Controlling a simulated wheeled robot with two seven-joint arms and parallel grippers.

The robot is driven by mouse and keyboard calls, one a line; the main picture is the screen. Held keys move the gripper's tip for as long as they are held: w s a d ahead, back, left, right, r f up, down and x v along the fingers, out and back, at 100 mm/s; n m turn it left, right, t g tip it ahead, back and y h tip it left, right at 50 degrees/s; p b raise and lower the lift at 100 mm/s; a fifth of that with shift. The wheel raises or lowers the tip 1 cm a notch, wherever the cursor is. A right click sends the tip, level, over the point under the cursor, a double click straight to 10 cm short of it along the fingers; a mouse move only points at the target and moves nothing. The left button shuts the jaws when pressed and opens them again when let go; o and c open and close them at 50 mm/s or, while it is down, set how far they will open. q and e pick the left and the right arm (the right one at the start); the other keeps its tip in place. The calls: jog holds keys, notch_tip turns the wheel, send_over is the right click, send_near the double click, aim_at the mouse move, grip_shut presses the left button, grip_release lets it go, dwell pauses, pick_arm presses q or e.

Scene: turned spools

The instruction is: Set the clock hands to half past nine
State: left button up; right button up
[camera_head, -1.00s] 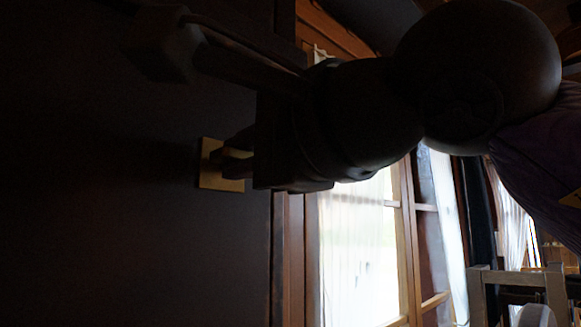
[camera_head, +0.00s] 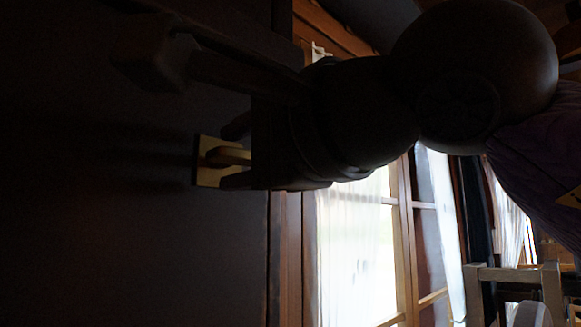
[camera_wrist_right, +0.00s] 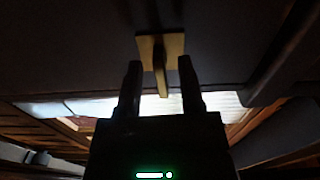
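A small yellow plate (camera_head: 206,175) with a handle-like bar (camera_head: 228,156) standing out from it sits on a dark flat surface in the head view. The plate (camera_wrist_right: 147,48) and bar (camera_wrist_right: 160,75) also show in the right wrist view. My right gripper (camera_head: 235,153) is open, with one finger on each side of the bar and gaps between. Its fingers (camera_wrist_right: 160,75) reach towards the plate in the wrist view. No clock face or clock hands can be made out. My left gripper is not in view.
A dark block (camera_head: 150,55) on a bar lies at the upper left of the head view, close to my right wrist. A bright window (camera_head: 360,250) with wooden frames is at the lower middle. The dark surface left of the plate looks bare.

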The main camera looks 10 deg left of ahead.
jog(key=shift+s+d, duration=0.2)
jog(key=b+v, duration=0.4)
jog(key=v, duration=0.5)
jog(key=shift+s+d, duration=0.1)
jog(key=shift+d, duration=0.05)
